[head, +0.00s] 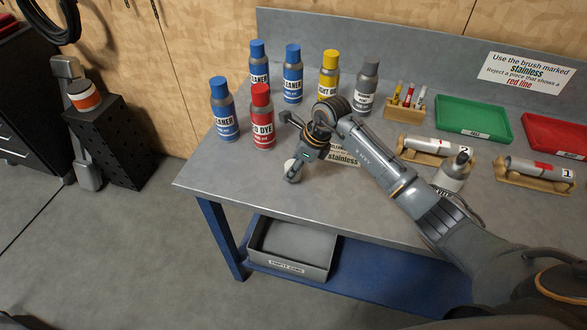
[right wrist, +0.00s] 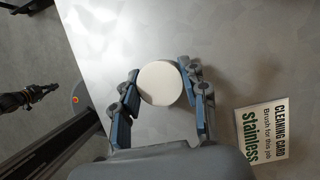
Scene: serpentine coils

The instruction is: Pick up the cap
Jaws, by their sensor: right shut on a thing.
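A round white cap (right wrist: 161,83) sits between the fingers of my right gripper (right wrist: 165,95) in the right wrist view. The fingers are shut on its sides. In the head view my right gripper (head: 297,163) points down over the front left of the bench, and the cap (head: 290,172) shows small and pale at its tips. I cannot tell whether the cap touches the bench top. A dark jointed arm end (right wrist: 40,97) at the left of the right wrist view looks like my left gripper; its fingers are too small to read. The head view does not show it.
Blue, red, yellow and grey-topped bottles (head: 292,75) stand behind the gripper. A cleaning card (right wrist: 263,130) lies beside it. Green (head: 472,116) and red (head: 553,134) trays, and numbered cylinders on wooden cradles (head: 536,180), are to the right. The bench's front left is clear.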

